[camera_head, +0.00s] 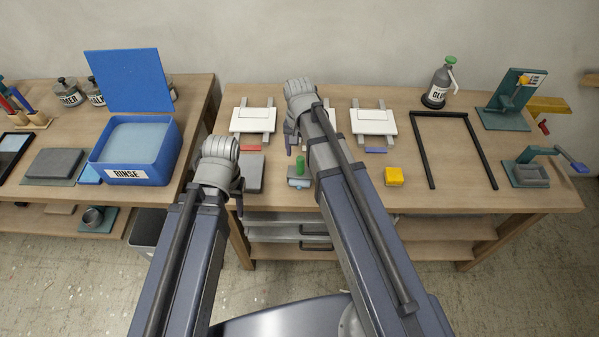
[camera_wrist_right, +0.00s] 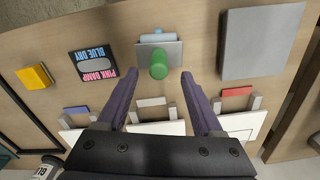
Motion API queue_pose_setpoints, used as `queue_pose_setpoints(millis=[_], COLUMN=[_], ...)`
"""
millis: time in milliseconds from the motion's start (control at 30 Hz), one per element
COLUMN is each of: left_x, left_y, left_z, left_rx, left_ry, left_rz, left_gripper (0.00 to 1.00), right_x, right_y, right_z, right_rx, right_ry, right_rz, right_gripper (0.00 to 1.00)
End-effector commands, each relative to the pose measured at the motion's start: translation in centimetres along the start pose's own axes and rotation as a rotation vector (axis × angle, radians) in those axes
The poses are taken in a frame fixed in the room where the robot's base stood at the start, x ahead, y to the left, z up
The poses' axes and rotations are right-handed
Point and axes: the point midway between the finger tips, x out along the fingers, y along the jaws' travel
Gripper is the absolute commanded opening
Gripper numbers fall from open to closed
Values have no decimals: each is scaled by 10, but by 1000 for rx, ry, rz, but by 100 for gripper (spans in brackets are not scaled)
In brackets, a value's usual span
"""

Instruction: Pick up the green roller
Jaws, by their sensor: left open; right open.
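The green roller shows in the head view as a green upright handle (camera_head: 299,166) on a small grey stand near the table's front edge. In the right wrist view I look down on its round green end (camera_wrist_right: 158,66), beside a light blue part on a grey plate. My right gripper (camera_head: 296,148) is open and empty behind the roller in the head view. In the right wrist view its fingertips (camera_wrist_right: 159,74) lie left and right of the green handle, with gaps on both sides; I cannot tell the height gap. My left gripper (camera_head: 238,198) is open near the front edge, left of the roller.
A dark grey slab (camera_wrist_right: 262,43) lies beside the roller. A pink-and-blue labelled card (camera_wrist_right: 95,65) and a yellow block (camera_head: 394,176) are on its other side. White boards (camera_head: 375,122) stand behind. A blue RINSE tub (camera_head: 165,160) is on the left table.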

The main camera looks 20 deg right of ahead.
Motion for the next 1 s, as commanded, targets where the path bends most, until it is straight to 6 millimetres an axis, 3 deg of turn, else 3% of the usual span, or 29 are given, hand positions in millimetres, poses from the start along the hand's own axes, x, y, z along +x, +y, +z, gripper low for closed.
queue_pose_setpoints(millis=[267,700,1000], left_x=[8,54,53], left_y=[1,5,5], left_z=[0,-3,-3], left_rx=[0,-2,-2], left_ry=[0,0,0], left_rz=[0,0,0], left_gripper=[47,47,47], right_x=[8,55,54], right_y=[0,1,1], right_z=[0,-2,-2], right_rx=[-1,-1,-1], right_ry=[0,0,0], right_rz=[0,0,0], right_gripper=[68,68,66])
